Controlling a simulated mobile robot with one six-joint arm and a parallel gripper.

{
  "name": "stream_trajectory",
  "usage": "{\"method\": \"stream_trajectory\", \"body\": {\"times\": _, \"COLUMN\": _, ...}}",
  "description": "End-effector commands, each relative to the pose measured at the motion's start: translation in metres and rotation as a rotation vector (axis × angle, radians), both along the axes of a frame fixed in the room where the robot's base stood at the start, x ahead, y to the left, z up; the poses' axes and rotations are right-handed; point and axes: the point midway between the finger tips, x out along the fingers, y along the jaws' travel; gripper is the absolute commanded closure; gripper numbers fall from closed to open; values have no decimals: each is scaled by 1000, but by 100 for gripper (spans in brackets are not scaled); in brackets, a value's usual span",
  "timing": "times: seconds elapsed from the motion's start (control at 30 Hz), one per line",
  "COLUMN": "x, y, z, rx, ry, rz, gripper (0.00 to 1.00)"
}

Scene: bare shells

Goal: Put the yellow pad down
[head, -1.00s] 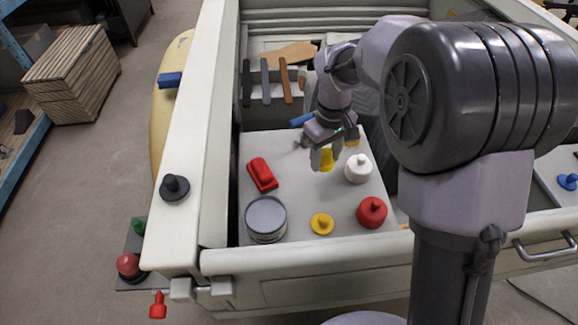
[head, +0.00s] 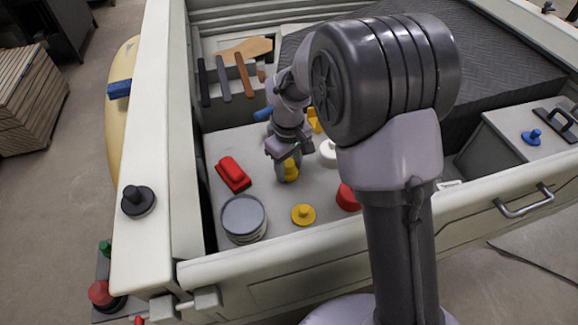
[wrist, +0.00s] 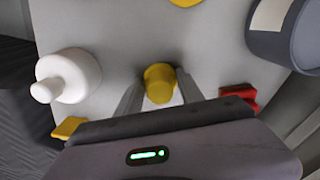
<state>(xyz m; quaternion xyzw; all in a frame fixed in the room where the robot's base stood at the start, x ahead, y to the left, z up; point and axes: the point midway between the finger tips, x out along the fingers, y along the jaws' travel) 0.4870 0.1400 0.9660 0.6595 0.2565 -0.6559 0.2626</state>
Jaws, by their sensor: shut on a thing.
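My gripper (head: 287,166) is shut on the yellow pad (head: 289,172), low over the light grey top (head: 268,192) in the vehicle bed. In the wrist view the yellow pad (wrist: 159,83) shows as a rounded yellow piece between the two fingers. I cannot tell whether its underside touches the top. A separate yellow disc with a knob (head: 303,214) stands nearer the front edge. Another yellow piece (head: 313,118) is behind my gripper, partly hidden by my arm.
A red block (head: 233,174) and a grey tin (head: 243,218) stand left. A white knobbed piece (head: 328,153) and a red piece (head: 347,197), partly hidden by my arm, stand right. Bed walls surround the top. Some bare surface lies between the tin and my gripper.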

Motion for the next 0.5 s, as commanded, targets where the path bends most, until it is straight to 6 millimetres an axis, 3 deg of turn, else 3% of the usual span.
{"method": "stream_trajectory", "body": {"times": 0.03, "x": 0, "y": 0, "z": -1, "rx": 0, "ry": 0, "rz": 0, "gripper": 49}}
{"method": "stream_trajectory", "body": {"times": 0.1, "x": 0, "y": 0, "z": -1, "rx": 0, "ry": 0, "rz": 0, "gripper": 36}}
{"method": "stream_trajectory", "body": {"times": 0.13, "x": 0, "y": 0, "z": 0, "rx": 0, "ry": 0, "rz": 0, "gripper": 34}}
{"method": "stream_trajectory", "body": {"times": 0.4, "x": 0, "y": 0, "z": 1, "rx": 0, "ry": 0, "rz": 0, "gripper": 34}}
{"method": "stream_trajectory", "body": {"times": 0.5, "x": 0, "y": 0, "z": 15, "rx": 1, "ry": -1, "rz": 0, "gripper": 34}}
